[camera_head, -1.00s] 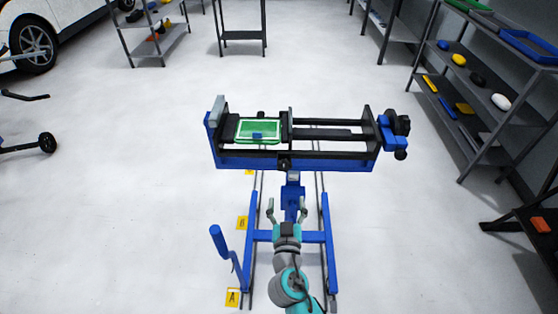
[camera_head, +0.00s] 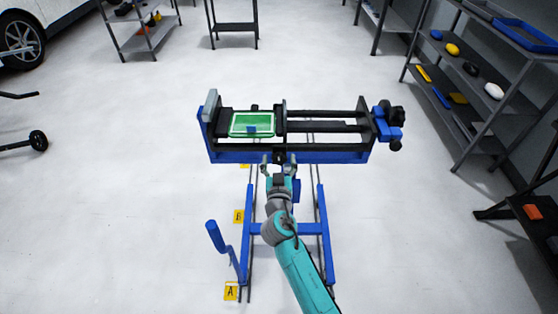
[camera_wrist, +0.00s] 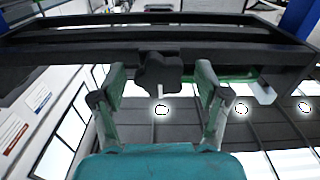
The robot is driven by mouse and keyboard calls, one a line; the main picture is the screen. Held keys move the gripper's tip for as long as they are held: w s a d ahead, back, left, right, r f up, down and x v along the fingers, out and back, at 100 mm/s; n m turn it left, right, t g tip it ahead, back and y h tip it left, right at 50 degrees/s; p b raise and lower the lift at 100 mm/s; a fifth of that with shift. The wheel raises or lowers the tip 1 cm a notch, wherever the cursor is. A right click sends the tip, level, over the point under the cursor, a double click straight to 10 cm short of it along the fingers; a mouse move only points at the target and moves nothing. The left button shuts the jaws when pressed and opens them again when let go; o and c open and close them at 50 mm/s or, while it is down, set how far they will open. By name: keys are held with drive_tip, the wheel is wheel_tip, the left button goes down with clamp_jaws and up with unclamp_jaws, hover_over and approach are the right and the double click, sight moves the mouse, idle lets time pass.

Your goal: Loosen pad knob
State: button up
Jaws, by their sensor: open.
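The dark lobed pad knob (camera_wrist: 158,72) hangs under the dark frame bar in the wrist view. In the head view the knob (camera_head: 279,157) is a small dark shape at the front edge of the blue-and-black clamp frame (camera_head: 230,157). My gripper (camera_head: 279,166) is at that front edge. In the wrist view my gripper (camera_wrist: 160,84) is open, with one finger on each side of the knob. Gaps show between the knob and both fingers, so it is not gripped. A green pad (camera_head: 252,124) lies in the left part of the frame.
The frame stands on a blue stand (camera_head: 285,229) with rails on the floor and a blue hand lever (camera_head: 215,236) at left. Yellow markers (camera_head: 231,291) lie beside the rails. A shelf (camera_head: 478,125) with items stands at right. Open floor surrounds the stand.

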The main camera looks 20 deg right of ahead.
drive_tip(key=shift+w+d, duration=0.1)
drive_tip(key=shift+w, duration=0.05)
drive_tip(key=shift+c, duration=0.3)
drive_tip(key=c, duration=1.1)
